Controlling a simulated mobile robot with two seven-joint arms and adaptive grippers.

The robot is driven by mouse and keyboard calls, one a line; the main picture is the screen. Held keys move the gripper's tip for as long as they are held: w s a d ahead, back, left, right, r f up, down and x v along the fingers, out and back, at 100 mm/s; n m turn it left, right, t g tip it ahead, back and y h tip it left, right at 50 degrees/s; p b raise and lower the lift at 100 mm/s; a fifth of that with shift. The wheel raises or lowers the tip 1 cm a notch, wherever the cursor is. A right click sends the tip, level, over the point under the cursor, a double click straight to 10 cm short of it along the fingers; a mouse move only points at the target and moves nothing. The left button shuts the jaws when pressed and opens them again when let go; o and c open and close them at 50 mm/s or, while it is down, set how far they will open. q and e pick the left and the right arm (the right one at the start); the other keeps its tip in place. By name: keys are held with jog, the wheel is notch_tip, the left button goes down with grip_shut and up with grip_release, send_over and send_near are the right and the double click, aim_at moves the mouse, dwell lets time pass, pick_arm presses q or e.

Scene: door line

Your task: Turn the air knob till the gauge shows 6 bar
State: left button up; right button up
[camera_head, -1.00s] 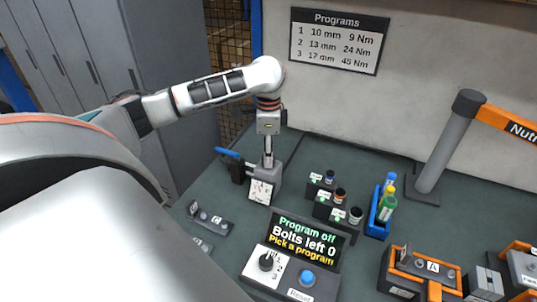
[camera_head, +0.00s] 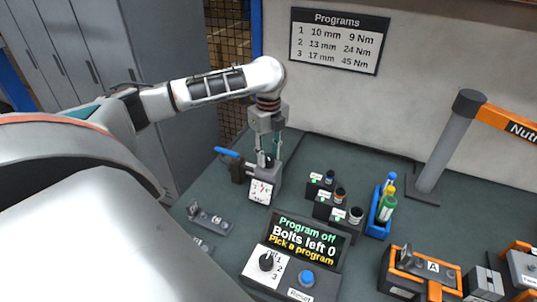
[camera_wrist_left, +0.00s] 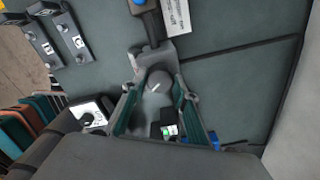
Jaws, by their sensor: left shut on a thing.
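The air unit (camera_head: 268,180) is a grey block at the back left of the bench, with a white gauge face (camera_head: 260,191) on its front. The needle and figures are too small to read surely. The air knob (camera_head: 268,160) sits on top of the block; in the left wrist view the knob (camera_wrist_left: 158,82) is round and grey with a white mark. My left gripper (camera_head: 268,153) comes down from above, one finger on each side of the knob, shut on it. Its fingers (camera_wrist_left: 158,95) flank the knob in the wrist view. My right gripper is not in view.
A blue-handled lever (camera_head: 228,153) stands close left of the air unit. A control panel (camera_head: 290,270) with a display is in front. Bottles in a blue tray (camera_head: 377,225) and small black holders (camera_head: 335,205) stand to the right. A post (camera_head: 440,150) rises further right.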

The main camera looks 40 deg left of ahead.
aim_at(268, 157)
pick_arm(q)
jog(key=m, duration=0.7)
dwell(0.6)
jog(key=o, duration=1.1)
notch_tip(268, 157, up, 12)
jog(key=shift+s, duration=0.15)
dwell(0.3)
